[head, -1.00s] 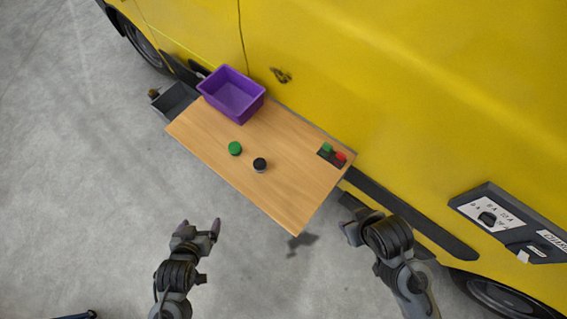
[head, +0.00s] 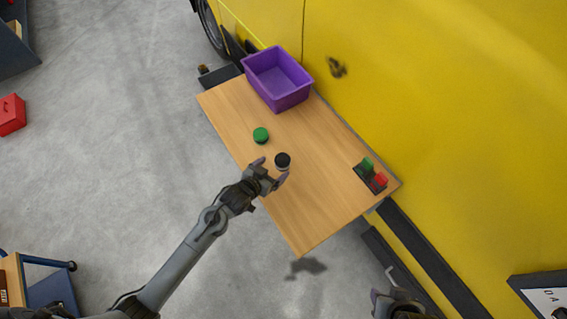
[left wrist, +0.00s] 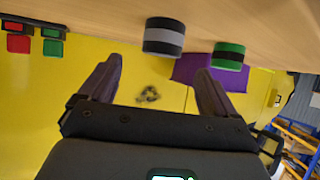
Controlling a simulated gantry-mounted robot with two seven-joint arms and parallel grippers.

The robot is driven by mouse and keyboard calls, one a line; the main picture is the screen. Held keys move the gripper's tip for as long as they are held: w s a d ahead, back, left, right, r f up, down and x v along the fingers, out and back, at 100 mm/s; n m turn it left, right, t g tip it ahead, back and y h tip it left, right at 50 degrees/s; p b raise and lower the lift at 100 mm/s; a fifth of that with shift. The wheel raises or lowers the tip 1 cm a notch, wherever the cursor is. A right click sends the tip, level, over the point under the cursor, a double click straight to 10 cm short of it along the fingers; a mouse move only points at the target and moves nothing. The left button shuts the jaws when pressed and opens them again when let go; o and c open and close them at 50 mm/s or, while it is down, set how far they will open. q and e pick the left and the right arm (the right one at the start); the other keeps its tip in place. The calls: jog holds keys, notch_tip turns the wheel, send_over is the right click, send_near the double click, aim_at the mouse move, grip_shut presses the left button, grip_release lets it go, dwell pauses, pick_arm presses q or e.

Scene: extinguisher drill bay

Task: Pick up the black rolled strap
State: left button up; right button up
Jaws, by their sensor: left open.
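The black rolled strap (head: 283,158), a short round roll with a grey band, stands on the wooden table (head: 315,205). In the left wrist view the strap (left wrist: 164,37) is at the top centre, beyond the fingertips. My left gripper (head: 271,171) is open and empty at the table's near edge, its fingers pointing at the strap. The strap lies just ahead of the fingertips, and I cannot tell if they touch it. My right gripper (head: 396,303) is cut off at the bottom edge, and its fingers are not clear.
A green roll (head: 261,134) stands left of the strap. A purple bin (head: 279,79) is at the table's far end. A dark holder with green and red pieces (head: 370,175) is at the right. The yellow vehicle (head: 430,100) borders the table's back.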

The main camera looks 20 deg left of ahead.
aim_at(282, 160)
pick_arm(q)
jog(key=shift+b+x, duration=0.35)
jog(key=shift+x, duration=3.45)
jog(key=shift+w+a, duration=0.1)
jog(key=c, duration=1.2)
jog(key=shift+c, duration=0.2)
jog(key=shift+r, duration=0.15)
